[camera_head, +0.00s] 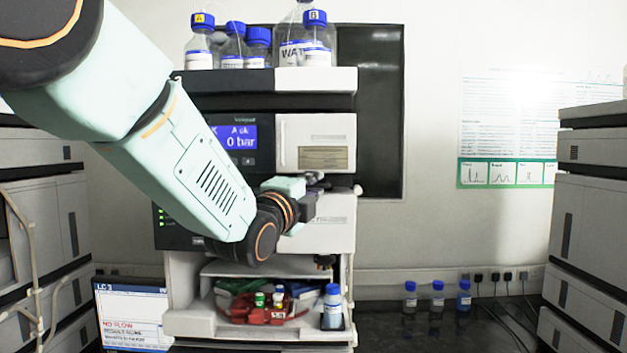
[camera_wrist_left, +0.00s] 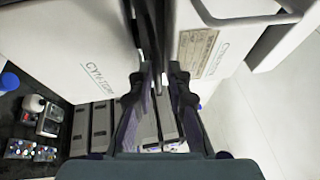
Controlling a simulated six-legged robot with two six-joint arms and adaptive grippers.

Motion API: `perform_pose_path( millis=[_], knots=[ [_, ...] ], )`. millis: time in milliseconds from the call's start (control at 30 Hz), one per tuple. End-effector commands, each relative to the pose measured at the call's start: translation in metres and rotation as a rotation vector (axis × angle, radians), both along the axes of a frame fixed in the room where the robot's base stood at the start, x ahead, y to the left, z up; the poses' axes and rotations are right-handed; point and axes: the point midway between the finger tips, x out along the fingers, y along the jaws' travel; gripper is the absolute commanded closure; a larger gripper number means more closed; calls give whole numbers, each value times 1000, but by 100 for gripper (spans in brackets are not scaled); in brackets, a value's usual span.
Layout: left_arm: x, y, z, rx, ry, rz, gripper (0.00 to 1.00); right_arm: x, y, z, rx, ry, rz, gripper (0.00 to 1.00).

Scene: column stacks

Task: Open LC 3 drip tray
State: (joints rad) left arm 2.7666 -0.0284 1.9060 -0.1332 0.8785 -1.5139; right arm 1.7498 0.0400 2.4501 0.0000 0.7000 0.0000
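The LC 3 column stack (camera_head: 315,235) stands in the middle of the head view, with a screen marked LC 3 (camera_head: 130,310) at its lower left. My left gripper (camera_head: 318,184) is at the stack's front, at the narrow seam between the upper pale door (camera_head: 290,135) and the module below. The wrist view shows its dark fingers (camera_wrist_left: 158,82) close together in front of that seam, between two white panels. Whether they grip anything is not clear. I cannot make out the drip tray; the arm and fingers cover much of the seam. My right gripper is out of view.
Blue-capped bottles (camera_head: 317,40) stand on top of the stack. An open lower bay holds small vials, red and green items and a blue bottle (camera_head: 333,305). Several bottles (camera_head: 437,297) stand on the dark bench right. Other stacks (camera_head: 590,220) flank both sides.

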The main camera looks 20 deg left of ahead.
Motion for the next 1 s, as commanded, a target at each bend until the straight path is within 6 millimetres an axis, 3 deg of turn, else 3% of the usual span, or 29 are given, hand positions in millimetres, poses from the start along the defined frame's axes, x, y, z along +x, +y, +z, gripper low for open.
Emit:
perform_pose_path(
  millis=[367, 567, 1000],
  knots=[
    [6, -1, 0, -1, 0, 0, 84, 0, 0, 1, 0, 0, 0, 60],
    [6, -1, 0, -1, 0, 0, 100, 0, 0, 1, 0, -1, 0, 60],
    [6, -1, 0, 1, 1, -2, 100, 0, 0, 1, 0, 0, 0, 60]
  ],
)
